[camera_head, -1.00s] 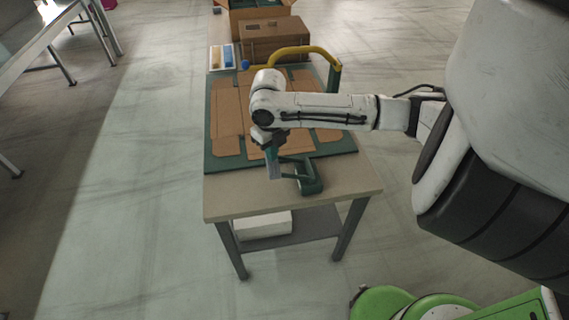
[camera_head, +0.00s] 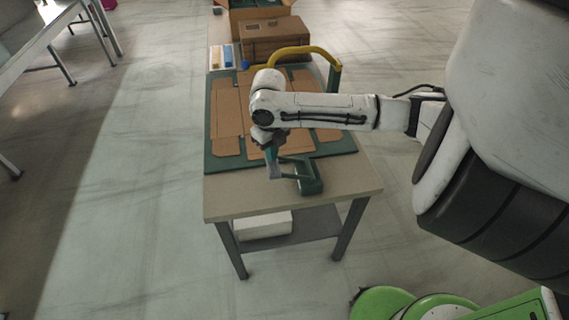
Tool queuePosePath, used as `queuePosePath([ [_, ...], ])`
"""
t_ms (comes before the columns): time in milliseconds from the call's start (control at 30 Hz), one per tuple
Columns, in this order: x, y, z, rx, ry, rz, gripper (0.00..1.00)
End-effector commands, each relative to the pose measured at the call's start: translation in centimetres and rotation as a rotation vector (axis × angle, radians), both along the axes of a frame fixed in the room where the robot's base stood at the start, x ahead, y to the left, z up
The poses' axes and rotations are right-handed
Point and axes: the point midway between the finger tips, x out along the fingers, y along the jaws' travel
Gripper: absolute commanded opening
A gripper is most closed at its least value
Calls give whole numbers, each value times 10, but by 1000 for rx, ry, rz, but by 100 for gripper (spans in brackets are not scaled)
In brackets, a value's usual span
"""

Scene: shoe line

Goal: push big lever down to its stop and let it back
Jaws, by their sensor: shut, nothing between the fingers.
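A yellow curved bar (camera_head: 305,50) arches over the back of the green board, with a blue ball (camera_head: 245,65) near its left end. A dark green device with a slanting arm (camera_head: 311,180) stands at the front of the table. I cannot tell for sure which one is the big lever. My gripper (camera_head: 271,154) points down from the wrist, just left of the green device's arm. It is shut and holds nothing. Its tips are small, and I cannot tell whether they touch the device. The wrist hides part of the board.
The green board (camera_head: 222,164) carries flat brown cardboard pieces (camera_head: 228,110). Behind it are a closed cardboard box (camera_head: 275,42), an open box (camera_head: 262,8) and a white tray (camera_head: 215,58).

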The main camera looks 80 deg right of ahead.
Motion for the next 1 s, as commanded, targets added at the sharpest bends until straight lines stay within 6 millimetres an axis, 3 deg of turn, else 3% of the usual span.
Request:
queuePosePath([
  [1000,-1,0,-42,1,4,-1,0],
])
